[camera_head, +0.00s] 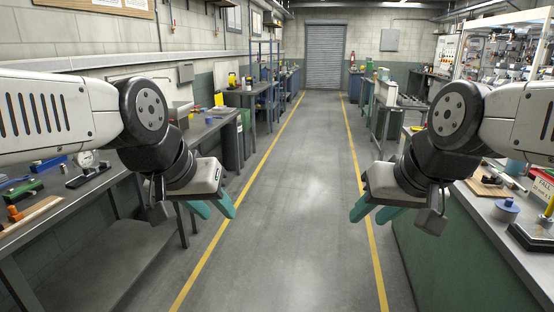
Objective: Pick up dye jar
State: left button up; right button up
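My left gripper (218,210) hangs over the aisle on the left, its two teal fingers apart with nothing between them. My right gripper (370,214) hangs over the aisle on the right, also with its teal fingers apart and empty. A small pale jar with a blue-purple top (506,208) stands on the right bench, to the right of my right gripper and apart from it. It may be the dye jar, but I cannot read a label. A teal container (515,167) stands farther back on the same bench.
The right bench (455,255) also holds a wooden board (488,188), a red-and-white sign (543,185) and a dark-based stand. The left bench (85,201) holds a dial gauge (87,165) and tools. The grey aisle (290,200) between yellow lines is clear.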

aim_at(209, 114)
jog(key=i, duration=2.1)
jog(key=i+l, duration=0.1)
jog(key=i, duration=1.95)
jog(key=i+u, duration=0.35)
jog(key=i, duration=0.2)
jog(key=i+l+u, duration=0.2)
jog(key=i+u, duration=0.15)
jog(key=i, duration=0.15)
jog(key=i+l+u, duration=0.35)
jog(key=i, duration=0.15)
jog(key=i+l, duration=0.2)
jog(key=i, duration=0.2)
